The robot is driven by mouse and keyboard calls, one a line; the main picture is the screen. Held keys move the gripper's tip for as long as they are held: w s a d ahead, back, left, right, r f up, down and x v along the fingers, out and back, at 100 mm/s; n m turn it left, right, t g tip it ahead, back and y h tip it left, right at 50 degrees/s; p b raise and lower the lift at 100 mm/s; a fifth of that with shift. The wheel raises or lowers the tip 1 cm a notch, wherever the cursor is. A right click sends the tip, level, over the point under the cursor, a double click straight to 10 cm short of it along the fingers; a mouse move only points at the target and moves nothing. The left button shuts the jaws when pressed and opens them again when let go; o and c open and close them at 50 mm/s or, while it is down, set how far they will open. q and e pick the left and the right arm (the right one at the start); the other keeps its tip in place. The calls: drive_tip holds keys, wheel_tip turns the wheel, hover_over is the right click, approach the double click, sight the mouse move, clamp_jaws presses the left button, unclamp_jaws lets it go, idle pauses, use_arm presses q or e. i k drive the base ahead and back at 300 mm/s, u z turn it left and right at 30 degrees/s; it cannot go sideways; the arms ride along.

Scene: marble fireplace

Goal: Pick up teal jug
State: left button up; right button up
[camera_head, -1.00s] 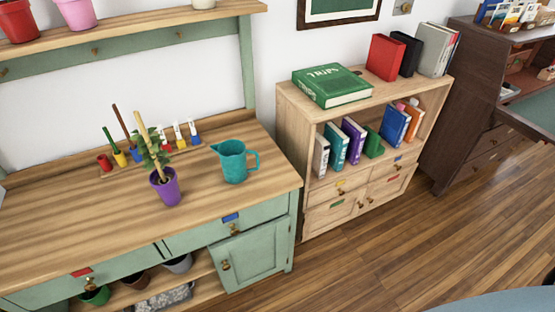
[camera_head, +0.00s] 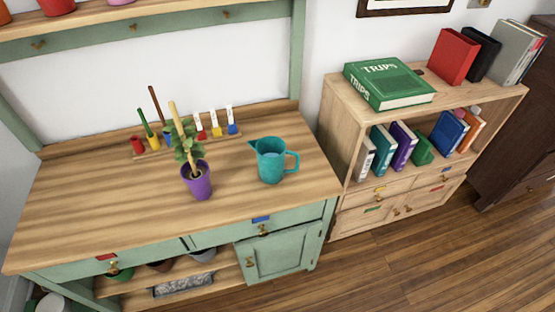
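The teal jug (camera_head: 271,163) stands upright on the wooden top of the green workbench (camera_head: 90,208), toward its right end. Its spout points left and its handle is on the right. A purple pot (camera_head: 197,181) with a leafy plant and a wooden stake stands just left of it, apart from it. Neither of my grippers shows in the head view.
A rack of small coloured tools and tags (camera_head: 190,138) sits behind the pot. A light wood bookcase (camera_head: 340,130) with a large green book (camera_head: 388,83) stands to the right. The bench's left part is bare. Wooden floor (camera_head: 400,265) is open in front.

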sight(272, 151)
drive_tip(key=k, duration=1.3)
drive_tip(key=u, duration=0.75)
drive_tip(key=i, duration=1.85)
drive_tip(key=z, duration=0.9)
